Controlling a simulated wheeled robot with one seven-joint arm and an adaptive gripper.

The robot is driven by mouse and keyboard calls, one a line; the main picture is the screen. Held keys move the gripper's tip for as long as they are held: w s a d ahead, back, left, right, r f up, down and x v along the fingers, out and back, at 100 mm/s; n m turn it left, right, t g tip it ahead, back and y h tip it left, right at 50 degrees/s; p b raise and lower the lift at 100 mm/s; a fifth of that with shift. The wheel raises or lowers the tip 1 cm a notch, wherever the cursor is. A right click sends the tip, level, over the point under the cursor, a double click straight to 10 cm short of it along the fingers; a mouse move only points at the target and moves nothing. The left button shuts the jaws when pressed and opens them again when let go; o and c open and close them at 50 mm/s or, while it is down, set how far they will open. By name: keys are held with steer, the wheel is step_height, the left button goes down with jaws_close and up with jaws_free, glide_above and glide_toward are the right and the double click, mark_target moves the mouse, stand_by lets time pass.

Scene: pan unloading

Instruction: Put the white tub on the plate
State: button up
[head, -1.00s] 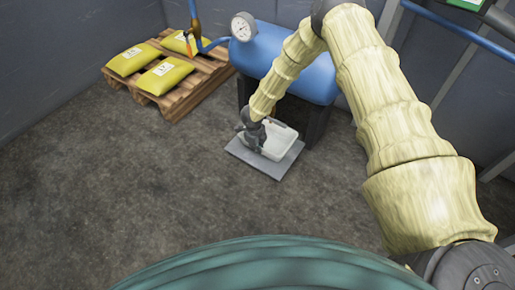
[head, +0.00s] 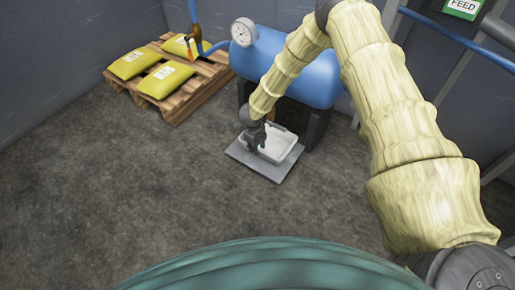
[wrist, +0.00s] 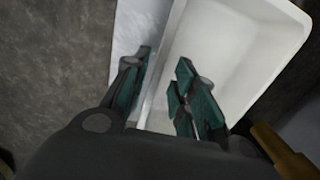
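The white tub (head: 281,147) stands on the grey plate (head: 272,174) on the floor. The wrist view also shows the tub (wrist: 240,50), with a pale strip of the plate (wrist: 128,30) beside it. My gripper (head: 256,149) is at the tub's left side in the head view. In the wrist view my gripper (wrist: 165,85) has its two green-padded fingers apart, one on each side of the tub's near wall. I see a gap between the fingers and the wall. The tub looks empty where its inside shows.
A blue tank (head: 290,70) with a gauge (head: 243,32) stands on dark legs just behind the plate. A wooden pallet (head: 178,103) with yellow sacks (head: 166,79) lies at the back left. The floor (head: 120,190) left of the plate is clear.

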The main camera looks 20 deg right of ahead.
step_height(320, 180, up, 9)
steer(key=a+p, duration=0.1)
steer(key=p, duration=0.2)
steer(key=s+d+f+n+h, duration=0.1)
steer(key=s+f+n, duration=0.3)
steer(key=s+n, duration=0.9)
steer(key=s+d+f+n, duration=0.1)
steer(key=s+f+n, duration=0.2)
steer(key=s+n, duration=1)
steer(key=s+a+r+n+g+y, duration=0.1)
steer(key=s+r+n+y, duration=0.1)
steer(key=s, duration=1.7)
steer(key=shift+r, duration=0.55)
steer(key=shift+s, duration=0.1)
